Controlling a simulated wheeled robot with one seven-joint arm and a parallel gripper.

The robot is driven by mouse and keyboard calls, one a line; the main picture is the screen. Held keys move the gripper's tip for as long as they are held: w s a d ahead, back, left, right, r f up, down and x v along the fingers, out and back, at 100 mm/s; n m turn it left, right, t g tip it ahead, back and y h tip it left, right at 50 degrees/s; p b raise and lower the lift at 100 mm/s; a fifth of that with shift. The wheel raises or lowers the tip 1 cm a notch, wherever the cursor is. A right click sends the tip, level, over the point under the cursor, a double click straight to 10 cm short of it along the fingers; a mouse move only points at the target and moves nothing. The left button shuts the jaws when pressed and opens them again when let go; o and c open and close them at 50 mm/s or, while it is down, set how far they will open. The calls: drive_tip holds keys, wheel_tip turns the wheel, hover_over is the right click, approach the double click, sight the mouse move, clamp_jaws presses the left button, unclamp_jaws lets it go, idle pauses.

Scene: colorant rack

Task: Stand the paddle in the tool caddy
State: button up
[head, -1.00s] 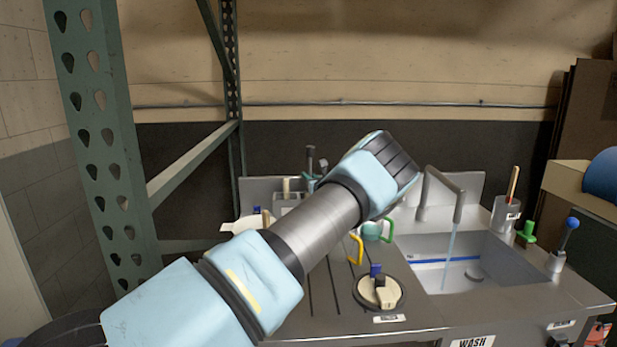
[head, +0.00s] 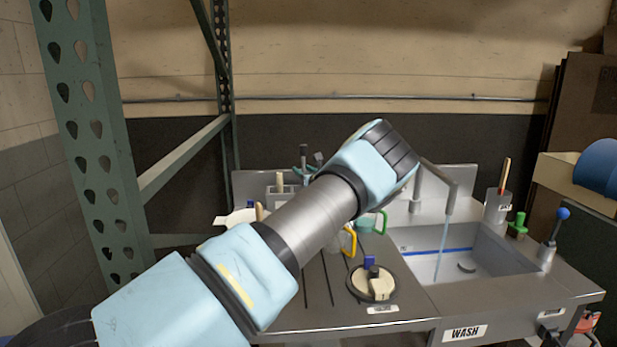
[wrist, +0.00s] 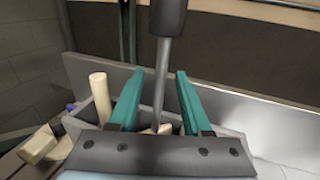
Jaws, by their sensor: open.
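A tool with a dark grey handle (wrist: 169,15) and thin metal shaft (wrist: 161,85), which looks like the paddle, stands near upright between my teal fingers. Its lower end is hidden behind my gripper's body. My gripper (wrist: 160,76) is open, with gaps on both sides of the shaft. In the head view my gripper (head: 304,173) shows small behind my arm, at the back left of the counter. The grey tool caddy (head: 283,199) is there, partly hidden by my arm. A pale handle (wrist: 99,92) stands in it. I cannot tell how deep the shaft sits.
A sink (head: 460,262) with a running tap (head: 448,190) is at the right. Yellow and green-handled items and a round dish (head: 372,285) are near my arm. A green rack post (head: 85,140) rises at the left.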

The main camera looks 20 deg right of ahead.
drive_tip(key=s+d+b, duration=0.1)
drive_tip(key=s+b, duration=0.2)
drive_tip(key=s, duration=0.6)
drive_tip(key=shift+s, duration=0.3)
drive_tip(key=shift+d, duration=0.1)
